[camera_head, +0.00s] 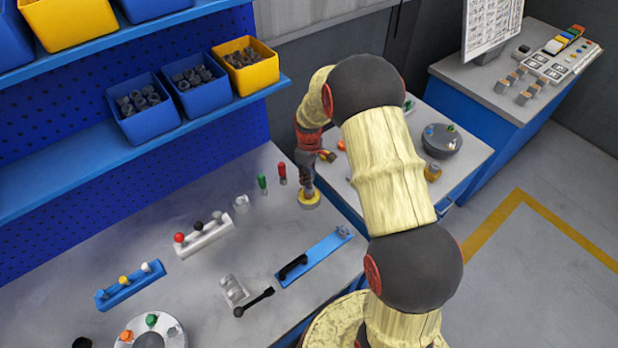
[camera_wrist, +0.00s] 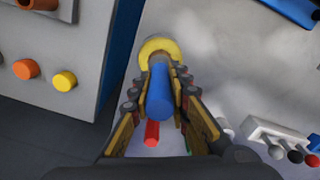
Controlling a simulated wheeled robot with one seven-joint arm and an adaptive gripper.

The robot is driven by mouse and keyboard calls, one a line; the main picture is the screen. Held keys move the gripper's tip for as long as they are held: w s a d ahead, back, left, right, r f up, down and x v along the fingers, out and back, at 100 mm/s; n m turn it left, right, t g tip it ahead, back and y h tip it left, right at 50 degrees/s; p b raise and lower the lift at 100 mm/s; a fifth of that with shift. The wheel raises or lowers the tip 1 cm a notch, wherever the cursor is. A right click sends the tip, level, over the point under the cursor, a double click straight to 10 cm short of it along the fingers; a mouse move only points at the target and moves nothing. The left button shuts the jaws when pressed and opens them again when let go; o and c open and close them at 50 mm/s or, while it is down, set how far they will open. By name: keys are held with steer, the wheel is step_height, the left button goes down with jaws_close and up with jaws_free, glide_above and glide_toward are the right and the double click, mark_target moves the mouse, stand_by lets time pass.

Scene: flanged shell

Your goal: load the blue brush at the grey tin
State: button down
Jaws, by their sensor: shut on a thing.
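My gripper (camera_wrist: 160,95) is shut on the blue brush (camera_wrist: 159,100), whose blue handle lies between the fingers in the wrist view. In the head view my gripper (camera_head: 308,185) points down near the right edge of the bench, and the brush is mostly hidden. A yellow ring-shaped thing (camera_wrist: 160,46) lies beyond the brush's far end; it also shows below my gripper in the head view (camera_head: 311,203). I cannot tell whether the brush touches it. A small light grey cup (camera_head: 241,203), possibly the grey tin, stands left of my gripper.
A red peg (camera_head: 282,174) and a green peg (camera_head: 262,183) stand close left of my gripper. A blue board (camera_head: 315,257) lies nearer. A second table (camera_head: 462,165) is at the right, across a gap. Shelf bins (camera_head: 145,115) stand behind left.

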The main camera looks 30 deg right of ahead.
steer(key=shift+f+b, duration=0.3)
steer(key=shift+f, duration=0.25)
stand_by(1.4)
steer(key=shift+r+p, duration=2)
steer(key=shift+r, duration=1.55)
